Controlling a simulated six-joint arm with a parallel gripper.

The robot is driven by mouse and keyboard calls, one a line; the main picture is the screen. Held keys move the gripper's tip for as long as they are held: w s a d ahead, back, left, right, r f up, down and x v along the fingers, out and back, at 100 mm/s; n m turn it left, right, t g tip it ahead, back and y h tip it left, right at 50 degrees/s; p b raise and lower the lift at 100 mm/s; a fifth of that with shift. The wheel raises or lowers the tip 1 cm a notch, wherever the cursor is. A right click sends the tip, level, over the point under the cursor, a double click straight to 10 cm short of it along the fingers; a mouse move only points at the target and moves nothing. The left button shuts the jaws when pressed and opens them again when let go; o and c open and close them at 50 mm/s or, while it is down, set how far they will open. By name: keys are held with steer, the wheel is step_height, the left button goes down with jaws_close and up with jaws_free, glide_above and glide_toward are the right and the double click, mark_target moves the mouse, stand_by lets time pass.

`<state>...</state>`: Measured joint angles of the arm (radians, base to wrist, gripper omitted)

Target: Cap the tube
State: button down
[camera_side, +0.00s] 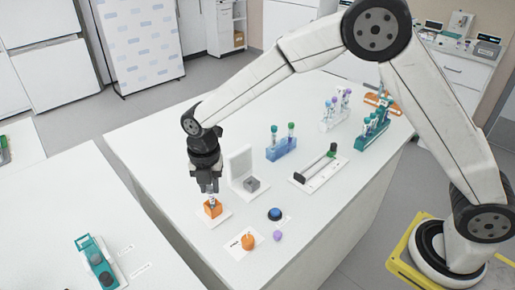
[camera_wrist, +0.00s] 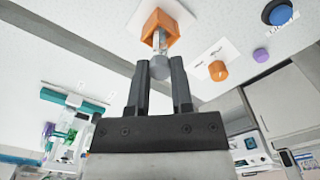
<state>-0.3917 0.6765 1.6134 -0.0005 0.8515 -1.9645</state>
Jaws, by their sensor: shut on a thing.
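My gripper (camera_side: 207,186) points down over the orange holder (camera_side: 212,208) near the front left of the bench. It is shut on a clear tube (camera_side: 211,198) with a grey upper end. In the wrist view, the grey end sits between my fingertips (camera_wrist: 159,78), and the tube (camera_wrist: 158,40) reaches into the open orange holder (camera_wrist: 165,22). I cannot tell whether it touches the bottom. An orange cap (camera_side: 248,241) lies on a small white card, and a purple cap (camera_side: 277,236) lies right of it. Both caps are loose, apart from the tube.
A blue button (camera_side: 275,214) is right of the holder. A white stand with a grey block (camera_side: 252,184) is close behind. A blue rack (camera_side: 281,147), a black-and-green device (camera_side: 318,168) and a teal rack (camera_side: 372,130) stand farther back. The front bench edge is near.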

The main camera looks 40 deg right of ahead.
steer(key=shift+c, duration=2.2)
jaws_free()
steer(key=shift+r, duration=3.85)
